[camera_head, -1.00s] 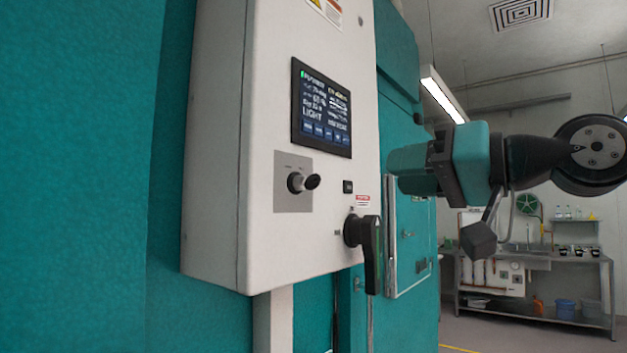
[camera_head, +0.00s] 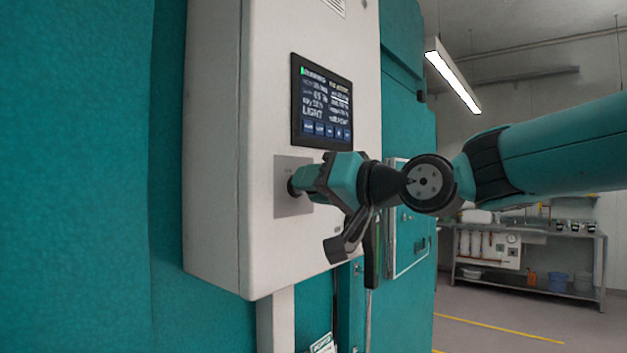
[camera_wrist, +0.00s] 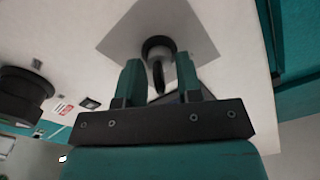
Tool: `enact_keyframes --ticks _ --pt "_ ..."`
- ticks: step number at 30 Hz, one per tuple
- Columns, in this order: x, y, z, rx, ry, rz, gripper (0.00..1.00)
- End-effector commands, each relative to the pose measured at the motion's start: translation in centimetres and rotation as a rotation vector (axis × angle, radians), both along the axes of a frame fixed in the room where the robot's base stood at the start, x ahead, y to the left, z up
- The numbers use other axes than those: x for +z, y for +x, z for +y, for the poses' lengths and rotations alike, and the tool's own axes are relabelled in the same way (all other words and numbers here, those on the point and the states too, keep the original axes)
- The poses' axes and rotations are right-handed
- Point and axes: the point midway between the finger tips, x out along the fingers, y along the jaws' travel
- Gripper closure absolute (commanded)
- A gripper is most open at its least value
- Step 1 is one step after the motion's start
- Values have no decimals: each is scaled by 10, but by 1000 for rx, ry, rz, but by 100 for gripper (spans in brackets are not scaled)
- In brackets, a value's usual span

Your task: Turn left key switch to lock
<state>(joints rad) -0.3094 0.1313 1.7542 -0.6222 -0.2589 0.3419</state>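The key switch (camera_head: 293,188) sits on a grey square plate (camera_head: 290,210) on the white control box, below the display. My gripper (camera_head: 303,182) is at the switch and hides most of it in the head view. In the wrist view the switch's round black collar (camera_wrist: 157,47) lies just ahead of my gripper (camera_wrist: 158,62). The dark key (camera_wrist: 158,76) points out between the two teal fingers. The fingers are open, one on each side of the key, with a gap visible on both sides. The key's exact angle is hard to read.
The display (camera_head: 321,103) is lit above the switch. A black rotary handle (camera_head: 371,255) hangs below and to the right, close behind my wrist; its base shows in the wrist view (camera_wrist: 22,92). A steel bench (camera_head: 540,275) stands far right with open floor before it.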

Motion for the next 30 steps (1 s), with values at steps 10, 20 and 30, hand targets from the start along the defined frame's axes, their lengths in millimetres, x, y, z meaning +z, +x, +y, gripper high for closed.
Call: enact_keyframes --ticks 10,20,30 --pt "0 0 0 0 0 0 98" --pt "-3 0 0 -1 -39 -51 98" --pt "-6 -1 0 -1 -194 -253 98"
